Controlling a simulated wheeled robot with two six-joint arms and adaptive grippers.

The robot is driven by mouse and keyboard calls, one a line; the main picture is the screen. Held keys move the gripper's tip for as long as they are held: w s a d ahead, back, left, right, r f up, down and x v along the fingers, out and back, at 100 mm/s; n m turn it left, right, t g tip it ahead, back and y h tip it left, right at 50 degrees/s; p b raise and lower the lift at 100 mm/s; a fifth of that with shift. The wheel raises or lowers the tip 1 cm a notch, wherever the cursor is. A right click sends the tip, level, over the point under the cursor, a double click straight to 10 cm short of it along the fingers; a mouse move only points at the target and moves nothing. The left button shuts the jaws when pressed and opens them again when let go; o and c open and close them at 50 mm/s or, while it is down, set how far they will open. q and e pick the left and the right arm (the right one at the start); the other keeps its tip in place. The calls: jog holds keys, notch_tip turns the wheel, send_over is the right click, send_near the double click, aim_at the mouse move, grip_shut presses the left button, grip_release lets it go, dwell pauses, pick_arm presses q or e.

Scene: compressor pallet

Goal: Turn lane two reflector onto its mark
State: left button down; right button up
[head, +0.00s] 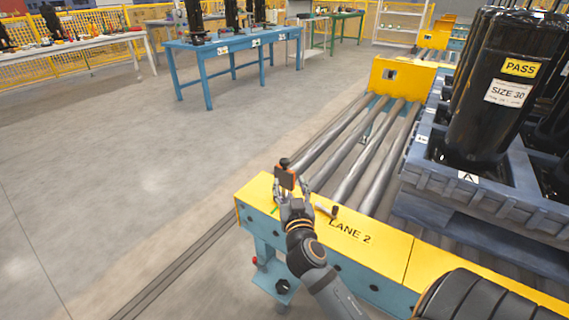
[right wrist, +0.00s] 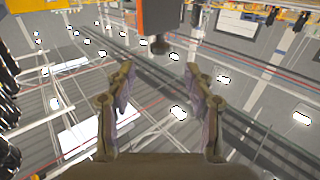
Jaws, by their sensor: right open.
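A small dark block with an orange edge and a round dark knob on top, which looks like the lane two reflector (head: 286,179), stands at the left end of the yellow beam marked LANE 2 (head: 385,246). In the right wrist view the reflector (right wrist: 168,16) shows at the top, just beyond the fingertips. My right gripper (head: 297,190) is open beside it, and its two fingers (right wrist: 160,80) are apart with nothing between them. I cannot tell if they touch it. The gripper hides the reflector's foot, and I cannot make out its mark. My left gripper is out of view.
A small dark-tipped piece (head: 333,211) sits on the beam right of the gripper. Steel rollers (head: 347,160) run back to a yellow end plate (head: 392,80). A grey-blue pallet tray (head: 455,190) with tall black compressors (head: 485,120) stands at right. Floor on the left is clear.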

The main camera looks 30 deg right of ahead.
aim_at(285, 166)
jog(key=x, duration=1)
jog(key=shift+w+d, duration=0.15)
jog(key=shift+w, duration=0.1)
